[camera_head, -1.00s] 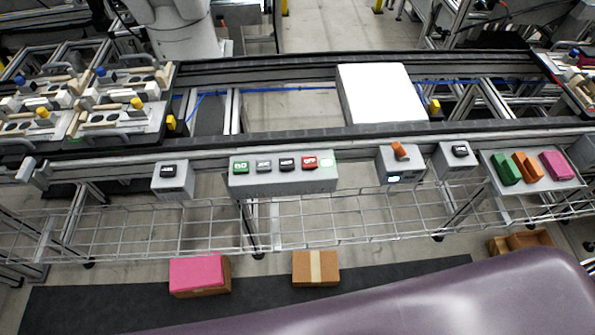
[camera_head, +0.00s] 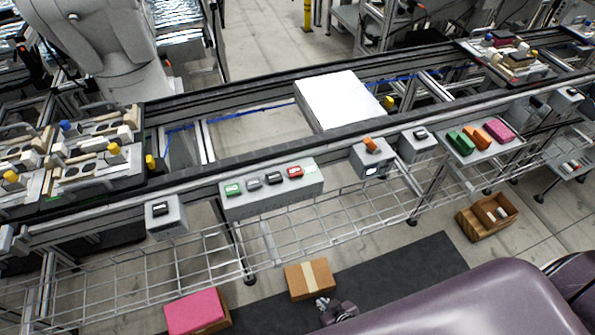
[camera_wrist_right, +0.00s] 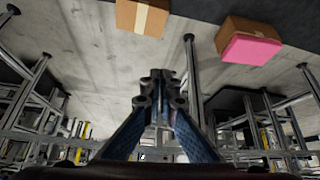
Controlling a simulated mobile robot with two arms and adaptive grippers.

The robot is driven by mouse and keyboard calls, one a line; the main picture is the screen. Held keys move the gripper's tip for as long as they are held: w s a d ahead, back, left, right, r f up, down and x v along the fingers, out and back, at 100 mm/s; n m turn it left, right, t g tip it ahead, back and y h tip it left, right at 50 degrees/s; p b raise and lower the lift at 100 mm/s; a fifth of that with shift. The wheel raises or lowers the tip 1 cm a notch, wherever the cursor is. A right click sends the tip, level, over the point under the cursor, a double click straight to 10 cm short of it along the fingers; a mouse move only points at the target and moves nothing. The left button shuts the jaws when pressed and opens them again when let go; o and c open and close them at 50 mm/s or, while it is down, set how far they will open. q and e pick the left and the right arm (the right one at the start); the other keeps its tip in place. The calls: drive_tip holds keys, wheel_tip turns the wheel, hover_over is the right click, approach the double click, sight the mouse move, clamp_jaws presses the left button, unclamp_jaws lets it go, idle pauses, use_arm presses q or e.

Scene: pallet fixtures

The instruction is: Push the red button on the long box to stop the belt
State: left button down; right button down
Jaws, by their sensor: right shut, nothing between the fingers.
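The long grey box (camera_head: 272,204) is mounted on the near rail of the belt line in the head view. Its top carries a row of buttons. My right gripper (camera_head: 325,302) is low in the head view, over the dark floor mat beside the tan carton, well apart from the box. The right wrist view shows its fingers (camera_wrist_right: 160,78) together and empty. My left gripper is in neither view.
A wire mesh tray (camera_head: 330,218) runs below the boxes, between my gripper and the button. A small box with an orange switch (camera_head: 370,144) stands to the right. A tan carton (camera_head: 309,280) and a pink-topped carton (camera_head: 196,312) lie on the floor. A white panel (camera_head: 340,100) lies on the belt.

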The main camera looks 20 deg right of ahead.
drive_tip(key=w+a+r+t+p, duration=0.1)
drive_tip(key=w+r+t, duration=0.1)
drive_tip(key=w+r, duration=0.55)
drive_tip(key=w+r+t, duration=0.2)
drive_tip(key=w+r, duration=0.2)
drive_tip(key=r, duration=0.7)
drive_tip(key=w+r+m+t, duration=0.1)
drive_tip(key=w+r+t, duration=0.1)
drive_tip(key=r, duration=0.9)
drive_tip(key=w+d+r+t+p, duration=0.1)
drive_tip(key=w+r+t, duration=0.1)
drive_tip(key=r, duration=1)
drive_tip(key=shift+w+d+m+t, duration=0.25)
drive_tip(key=shift+w+m+t, duration=0.05)
drive_tip(key=shift+w+m, duration=0.1)
drive_tip(key=p, duration=0.3)
hover_over(298, 180)
drive_tip(key=shift+s+f, duration=0.15)
drive_tip(key=shift+f, duration=0.4)
drive_tip(key=shift+s+f, duration=0.15)
drive_tip(key=shift+f, duration=0.35)
drive_tip(key=f, duration=0.3)
drive_tip(key=shift+w+f, duration=0.1)
drive_tip(key=shift+w, duration=0.2)
drive_tip(key=shift+f, duration=0.65)
